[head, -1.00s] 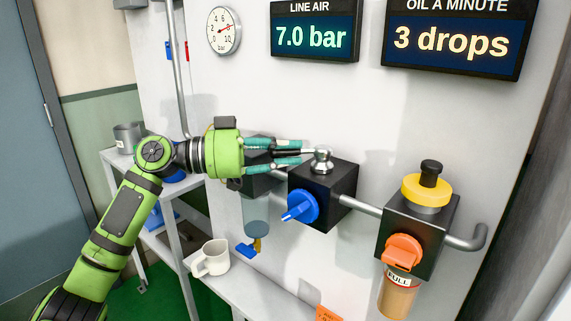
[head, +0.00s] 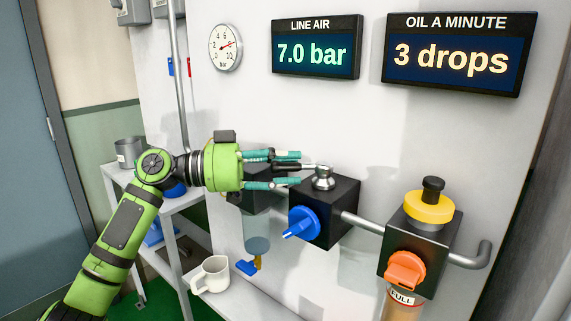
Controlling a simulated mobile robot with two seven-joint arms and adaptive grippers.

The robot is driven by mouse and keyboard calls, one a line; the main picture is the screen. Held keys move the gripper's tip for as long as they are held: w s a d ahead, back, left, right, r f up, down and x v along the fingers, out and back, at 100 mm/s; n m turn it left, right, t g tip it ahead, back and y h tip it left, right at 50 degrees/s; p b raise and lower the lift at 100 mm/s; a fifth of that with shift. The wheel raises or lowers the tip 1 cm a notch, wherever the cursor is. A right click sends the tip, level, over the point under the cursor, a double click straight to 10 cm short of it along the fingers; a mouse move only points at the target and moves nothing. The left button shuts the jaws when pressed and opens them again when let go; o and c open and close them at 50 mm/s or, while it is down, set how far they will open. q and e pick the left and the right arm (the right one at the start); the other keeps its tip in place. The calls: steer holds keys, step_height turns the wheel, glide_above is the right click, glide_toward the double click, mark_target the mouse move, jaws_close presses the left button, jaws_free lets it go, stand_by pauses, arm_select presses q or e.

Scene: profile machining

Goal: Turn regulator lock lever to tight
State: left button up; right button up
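The regulator is a black block (head: 338,205) on the pipe, with a blue knob (head: 302,223) on its front. The lock lever (head: 322,176) on top has a silver hub and a dark handle that points left. My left gripper (head: 296,168) is left of the hub, with its teal fingers spread apart, one above and one below the lever's handle in the picture. I see gaps between the fingers and the handle; whether either finger touches it is hard to tell. My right gripper is not in view.
A black block with a yellow cap (head: 428,207) and an orange knob (head: 405,271) stands to the right. A mug (head: 212,276) stands on the shelf below. Displays read 7.0 bar (head: 316,50) and 3 drops (head: 458,58). My gripper partly hides another block at left.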

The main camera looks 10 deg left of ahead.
arm_select(q)
steer(key=v, duration=1.2)
